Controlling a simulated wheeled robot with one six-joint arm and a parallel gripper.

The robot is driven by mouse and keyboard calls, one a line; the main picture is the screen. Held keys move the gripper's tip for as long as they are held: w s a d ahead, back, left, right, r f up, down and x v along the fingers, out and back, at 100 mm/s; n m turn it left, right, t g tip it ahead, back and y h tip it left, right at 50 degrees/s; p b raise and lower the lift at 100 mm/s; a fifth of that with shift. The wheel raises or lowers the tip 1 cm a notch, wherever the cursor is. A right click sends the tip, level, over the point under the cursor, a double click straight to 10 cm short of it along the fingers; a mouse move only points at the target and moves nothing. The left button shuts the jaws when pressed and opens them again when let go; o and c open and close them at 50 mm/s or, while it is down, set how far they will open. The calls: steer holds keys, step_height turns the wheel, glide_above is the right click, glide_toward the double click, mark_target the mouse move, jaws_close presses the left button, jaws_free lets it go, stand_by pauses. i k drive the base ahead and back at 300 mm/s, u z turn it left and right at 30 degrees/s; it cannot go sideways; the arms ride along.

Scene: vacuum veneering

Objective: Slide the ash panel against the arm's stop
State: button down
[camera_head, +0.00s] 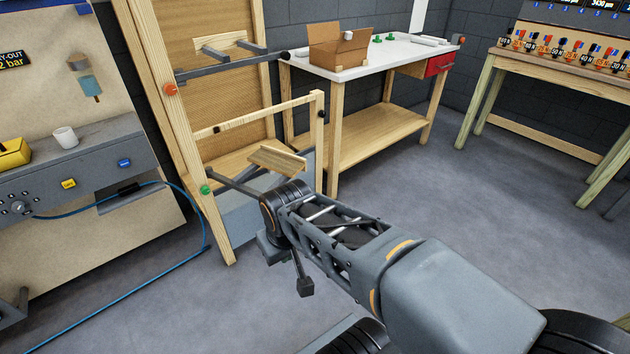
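A wooden rack (186,140) stands left of centre with dark arms. Its upper arm (225,67) has an orange knob (171,89) near the post and a dark end piece (285,55), perhaps a stop. A pale wood panel (220,43) lies at the upper arms. Another pale panel (277,160) lies lower, by the lower arm (234,186) with a green knob (205,190). I cannot tell which panel is ash. My gripper (287,267) hangs at the end of my arm, in front of the rack's lower right part. Its fingertips show poorly, and my wrist hides part of the lower arm.
A white-topped bench (365,66) with an open cardboard box (339,47) stands behind the rack. A grey console (75,166) with a white cup (66,137) is at left; a blue hose (205,228) trails on the floor. A wooden table (560,73) stands right. Floor at right is clear.

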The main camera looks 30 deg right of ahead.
mark_target(291, 176)
steer(key=u, duration=0.05)
steer(key=k, duration=0.4)
steer(key=z, duration=0.7)
steer(key=i, duration=0.9)
steer(key=u, duration=1.05)
steer(key=i, duration=0.55)
steer(key=u, duration=0.5)
